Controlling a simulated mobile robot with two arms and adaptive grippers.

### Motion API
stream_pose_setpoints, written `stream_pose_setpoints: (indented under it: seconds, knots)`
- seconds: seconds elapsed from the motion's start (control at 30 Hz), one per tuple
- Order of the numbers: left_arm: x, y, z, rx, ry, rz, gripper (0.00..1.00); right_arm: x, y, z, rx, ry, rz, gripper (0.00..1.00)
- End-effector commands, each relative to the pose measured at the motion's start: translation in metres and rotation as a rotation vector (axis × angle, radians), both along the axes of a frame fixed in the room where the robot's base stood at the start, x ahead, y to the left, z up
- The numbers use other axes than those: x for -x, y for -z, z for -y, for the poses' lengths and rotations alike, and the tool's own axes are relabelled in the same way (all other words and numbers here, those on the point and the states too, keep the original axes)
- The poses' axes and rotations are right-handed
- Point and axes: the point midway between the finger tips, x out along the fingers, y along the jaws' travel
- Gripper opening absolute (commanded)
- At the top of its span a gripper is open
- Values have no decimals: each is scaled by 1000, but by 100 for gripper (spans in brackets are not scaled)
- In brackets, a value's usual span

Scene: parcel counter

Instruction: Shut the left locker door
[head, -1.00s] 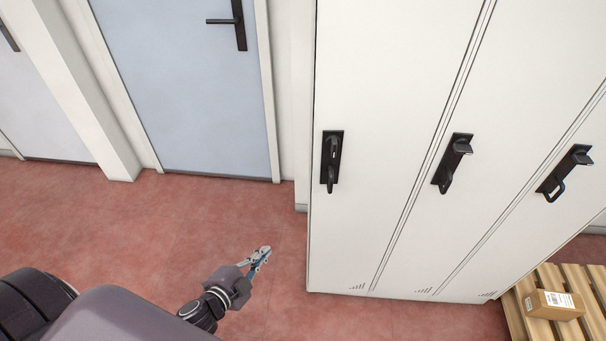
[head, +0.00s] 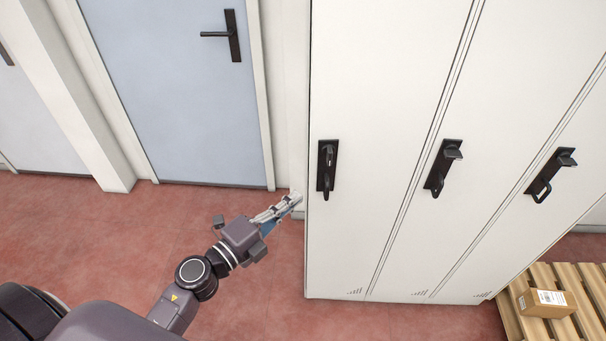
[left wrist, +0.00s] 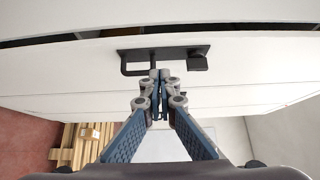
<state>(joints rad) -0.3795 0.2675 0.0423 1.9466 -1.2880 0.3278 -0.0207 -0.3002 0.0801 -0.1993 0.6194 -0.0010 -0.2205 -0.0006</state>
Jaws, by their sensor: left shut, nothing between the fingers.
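The left locker door (head: 375,110) is a tall off-white panel with a black handle (head: 327,170) near its left edge. In the left wrist view this handle (left wrist: 165,58) lies just beyond my fingertips. A dark gap (left wrist: 75,36) runs along the door's near edge there, so the door looks slightly ajar. My left gripper (head: 296,199) is shut and empty, just left of the door's edge and below handle height in the head view. Its fingertips (left wrist: 160,76) overlap the handle's lower edge in the wrist view; I cannot tell whether they touch. My right gripper is not in view.
Two more locker doors with black handles (head: 443,168) (head: 551,175) stand to the right, looking closed. A wooden pallet (head: 515,318) with a cardboard box (head: 547,303) lies at the lower right. A blue door (head: 175,110) is behind.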

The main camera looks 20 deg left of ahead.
Motion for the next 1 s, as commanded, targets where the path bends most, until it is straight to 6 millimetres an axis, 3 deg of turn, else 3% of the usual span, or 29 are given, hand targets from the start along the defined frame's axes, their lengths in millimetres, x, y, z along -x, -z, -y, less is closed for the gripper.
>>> stream_pose_setpoints:
  seconds: [0.23, 0.43, 1.0]
  knots:
    - [-42, -3, 17, 2, -1, 1, 0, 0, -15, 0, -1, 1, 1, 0]
    - [-66, -1, 5, 1, -2, 1, 0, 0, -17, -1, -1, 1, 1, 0]
    - [-77, 1, 0, 1, 2, -1, 0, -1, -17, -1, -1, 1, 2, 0]
